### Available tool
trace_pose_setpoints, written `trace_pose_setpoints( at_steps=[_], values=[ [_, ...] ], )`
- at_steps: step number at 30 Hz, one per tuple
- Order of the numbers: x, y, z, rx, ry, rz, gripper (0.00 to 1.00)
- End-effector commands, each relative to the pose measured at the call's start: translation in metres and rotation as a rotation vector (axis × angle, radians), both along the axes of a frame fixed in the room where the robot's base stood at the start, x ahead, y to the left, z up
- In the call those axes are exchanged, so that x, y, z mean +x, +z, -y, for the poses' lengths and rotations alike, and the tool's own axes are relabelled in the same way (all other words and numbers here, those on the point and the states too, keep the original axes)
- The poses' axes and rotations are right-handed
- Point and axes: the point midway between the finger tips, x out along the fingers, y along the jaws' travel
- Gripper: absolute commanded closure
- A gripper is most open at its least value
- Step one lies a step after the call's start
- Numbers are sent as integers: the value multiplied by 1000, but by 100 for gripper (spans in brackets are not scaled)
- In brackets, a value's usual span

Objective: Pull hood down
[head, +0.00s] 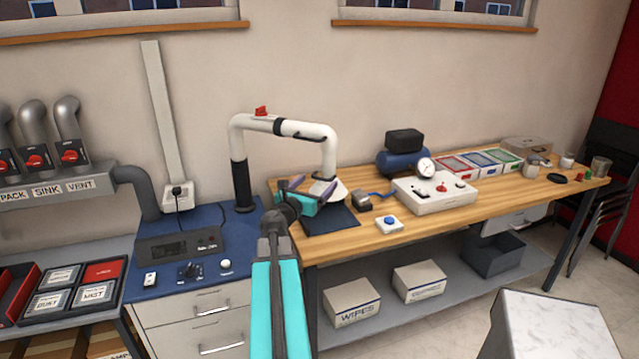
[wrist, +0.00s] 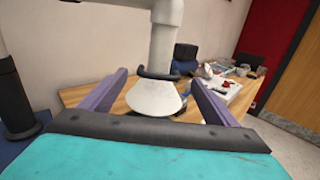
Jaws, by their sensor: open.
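The hood (head: 326,189) is a white cone at the lower end of a white jointed extraction arm (head: 307,130) with black joints. It hangs over a dark mat (head: 331,221) on the wooden bench. In the wrist view the hood (wrist: 155,97) is upright in the middle, with a black handle ring (wrist: 158,74) above it. My gripper (head: 312,184) is open, with purple fingers. In the wrist view my gripper (wrist: 158,80) has one finger on each side of the hood. I see gaps between the fingers and the cone.
A small grey device (head: 364,200), a blue button box (head: 389,224) and a white control box with a gauge (head: 434,193) stand right of the mat. The blue cabinet top (head: 190,235) holds a black power unit (head: 180,244).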

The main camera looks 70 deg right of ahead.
Motion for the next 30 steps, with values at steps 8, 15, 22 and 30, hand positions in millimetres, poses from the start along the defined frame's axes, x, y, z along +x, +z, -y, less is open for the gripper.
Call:
trace_pose_setpoints(
  at_steps=[8,15,22,30],
  values=[
    [2,0,-32,-1,1,1,18],
    [5,0,-51,-1,1,0,18],
    [5,0,-55,0,-1,0,18],
    [5,0,-55,0,0,0,18]
  ],
)
